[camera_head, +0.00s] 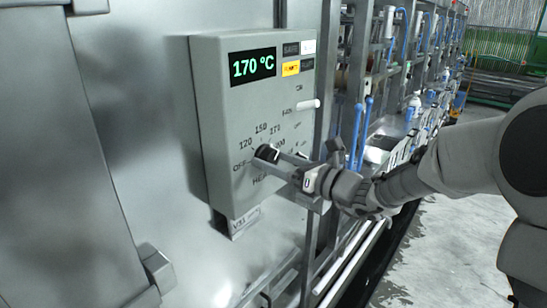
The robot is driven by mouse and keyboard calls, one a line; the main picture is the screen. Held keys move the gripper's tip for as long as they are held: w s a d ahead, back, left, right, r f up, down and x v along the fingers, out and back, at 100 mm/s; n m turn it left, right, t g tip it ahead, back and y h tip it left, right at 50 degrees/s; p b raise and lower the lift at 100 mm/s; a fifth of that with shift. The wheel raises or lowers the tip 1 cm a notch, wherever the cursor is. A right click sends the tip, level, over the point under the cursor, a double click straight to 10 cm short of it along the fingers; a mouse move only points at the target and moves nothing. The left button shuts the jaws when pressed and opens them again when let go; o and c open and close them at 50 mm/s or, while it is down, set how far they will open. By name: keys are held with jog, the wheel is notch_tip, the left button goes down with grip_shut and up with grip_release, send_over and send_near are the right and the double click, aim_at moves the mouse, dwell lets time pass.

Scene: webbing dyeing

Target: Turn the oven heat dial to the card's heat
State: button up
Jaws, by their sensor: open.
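The grey oven control box (215,130) is mounted on the metal oven front. Its display (252,64) reads 170 °C in green. Below are heat marks around the dial: OFF, 120, 150 and one that looks like 170, with a further mark partly covered. My gripper (270,163) is open and reaches in from the right, its fingers at the dial's place. The dial is mostly hidden behind them, so its pointer and any contact cannot be made out. No card giving a heat can be identified.
A white lever (308,105) sticks out at the box's right, above my gripper. Machine racks with blue handles (361,125) stand to the right.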

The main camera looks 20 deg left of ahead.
jog(key=shift+a, duration=0.3)
jog(key=c, duration=1.4)
jog(key=shift+o, duration=0.2)
